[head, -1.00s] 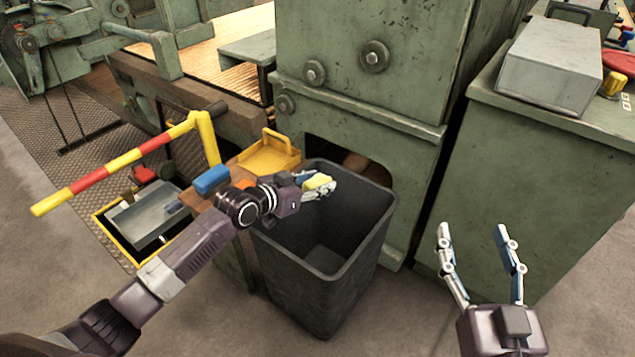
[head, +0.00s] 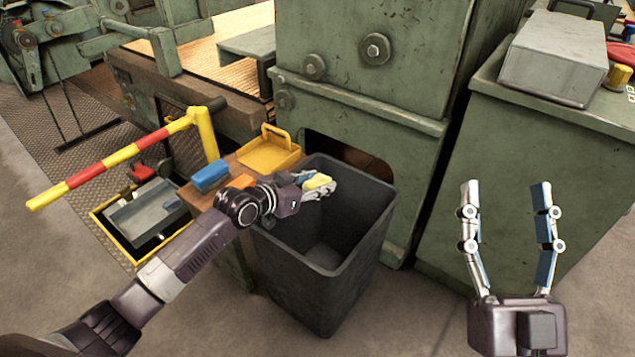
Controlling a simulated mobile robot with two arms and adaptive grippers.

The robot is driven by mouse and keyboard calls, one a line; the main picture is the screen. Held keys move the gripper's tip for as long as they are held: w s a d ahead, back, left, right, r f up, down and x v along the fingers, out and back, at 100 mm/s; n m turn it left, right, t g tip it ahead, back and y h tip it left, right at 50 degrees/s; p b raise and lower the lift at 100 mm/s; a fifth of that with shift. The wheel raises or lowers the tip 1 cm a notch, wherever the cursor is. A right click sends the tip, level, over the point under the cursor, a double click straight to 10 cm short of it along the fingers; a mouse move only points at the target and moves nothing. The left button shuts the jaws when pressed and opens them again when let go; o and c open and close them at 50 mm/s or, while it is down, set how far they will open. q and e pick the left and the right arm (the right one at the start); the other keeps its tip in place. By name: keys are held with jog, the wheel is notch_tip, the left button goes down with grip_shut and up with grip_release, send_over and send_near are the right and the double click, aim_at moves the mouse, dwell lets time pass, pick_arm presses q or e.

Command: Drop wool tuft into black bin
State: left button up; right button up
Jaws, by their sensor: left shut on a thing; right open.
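The black bin (head: 318,283) stands upright on the floor in the middle of the head view, its open top facing me. Its visible inside looks empty. My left gripper (head: 318,188) is over the bin's opening, near its back left part. It is shut on the pale yellow wool tuft (head: 317,182), which shows between the fingers above the rim level. The fingers hide part of the tuft. My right gripper (head: 507,195) is open and empty, off to the right of the bin with its fingers pointing up in the picture.
A wooden stand left of the bin holds a yellow tray (head: 268,157) and a blue block (head: 210,177). A red and yellow striped bar (head: 120,156) juts out at left. A green machine (head: 370,100) rises behind the bin; a green cabinet (head: 530,150) stands right.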

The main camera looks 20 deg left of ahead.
pick_arm(q)
jog(key=o, duration=1)
jog(key=shift+c, duration=0.2)
jog(key=v, duration=1.2)
jog(key=shift+f, duration=0.1)
